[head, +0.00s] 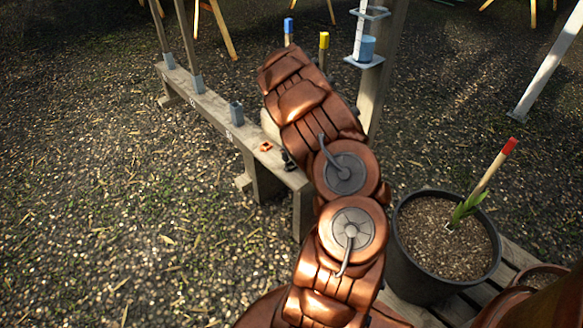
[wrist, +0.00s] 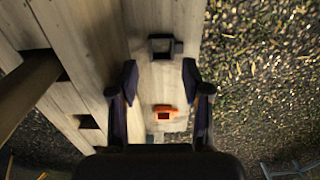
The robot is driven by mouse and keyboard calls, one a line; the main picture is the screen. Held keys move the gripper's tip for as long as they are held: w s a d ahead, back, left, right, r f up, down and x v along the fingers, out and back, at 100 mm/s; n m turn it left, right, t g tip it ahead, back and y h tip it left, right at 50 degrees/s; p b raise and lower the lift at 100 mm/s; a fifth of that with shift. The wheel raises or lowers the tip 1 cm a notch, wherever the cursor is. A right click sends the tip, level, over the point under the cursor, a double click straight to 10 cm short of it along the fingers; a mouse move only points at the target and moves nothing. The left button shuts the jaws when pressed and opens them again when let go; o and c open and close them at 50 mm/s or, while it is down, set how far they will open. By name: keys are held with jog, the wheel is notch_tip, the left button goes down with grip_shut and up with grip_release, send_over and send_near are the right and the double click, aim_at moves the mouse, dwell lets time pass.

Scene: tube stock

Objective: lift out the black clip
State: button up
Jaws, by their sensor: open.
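The black clip (head: 288,160) sits on top of the narrow wooden beam near its close end, beside my arm. In the wrist view a dark square ring with a tab on its right, which looks like the black clip (wrist: 178,47), lies ahead of the fingertips. My gripper (wrist: 160,78) is open and empty, its two dark fingers on either side of the beam strip. It is not clearly visible in the head view, where my copper arm covers that area.
An orange clip (head: 266,146) lies on the beam near the black one; it also shows between my fingers in the wrist view (wrist: 164,111). A grey socket (head: 236,113) stands farther along the beam (head: 214,106). A potted plant (head: 447,240) stands at right.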

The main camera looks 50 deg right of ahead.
aim_at(291, 162)
jog(key=shift+a+f+b, duration=0.1)
jog(key=shift+f+b, duration=0.65)
jog(key=shift+f, duration=1.85)
jog(key=shift+c, duration=0.3)
jog(key=c, duration=0.4)
